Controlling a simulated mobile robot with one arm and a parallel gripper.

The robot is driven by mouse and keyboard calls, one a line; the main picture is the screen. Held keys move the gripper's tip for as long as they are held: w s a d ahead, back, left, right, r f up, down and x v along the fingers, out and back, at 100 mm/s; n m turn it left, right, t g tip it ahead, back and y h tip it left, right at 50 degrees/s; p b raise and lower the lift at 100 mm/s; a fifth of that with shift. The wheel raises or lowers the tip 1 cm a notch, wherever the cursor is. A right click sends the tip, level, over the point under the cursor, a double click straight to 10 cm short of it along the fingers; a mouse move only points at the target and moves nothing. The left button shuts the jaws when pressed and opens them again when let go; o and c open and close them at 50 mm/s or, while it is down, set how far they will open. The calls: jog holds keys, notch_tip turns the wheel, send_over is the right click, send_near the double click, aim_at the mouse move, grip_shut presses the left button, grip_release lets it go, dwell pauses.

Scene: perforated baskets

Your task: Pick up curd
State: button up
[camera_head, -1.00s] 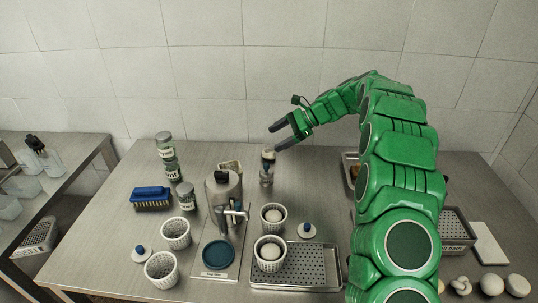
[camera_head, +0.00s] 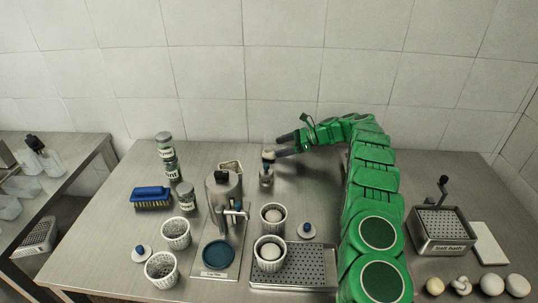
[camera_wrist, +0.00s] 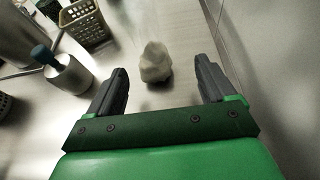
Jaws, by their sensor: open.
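A pale, lumpy curd (camera_wrist: 155,62) sits on the steel table in the wrist view, centred ahead of my gripper (camera_wrist: 160,72). The two dark fingers are apart, one on each side of the curd's line, with clear gaps. Whether the curd is fully between the tips I cannot tell. In the head view my gripper (camera_head: 276,147) is low at the back of the table, its fingers pointing left. A pale lump (camera_head: 268,154), which looks like the curd, shows at the fingertips, partly hidden.
Perforated cups and a drain tray (camera_head: 312,262) lie nearer. The tiled wall (camera_head: 290,70) is behind.

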aim_at(265, 152)
jog(key=shift+s+x, duration=0.2)
jog(key=shift+x, duration=1.75)
jog(key=shift+s+x, duration=0.25)
jog(key=shift+x, duration=1.7)
jog(key=c, duration=1.1)
jog(key=shift+r, duration=0.1)
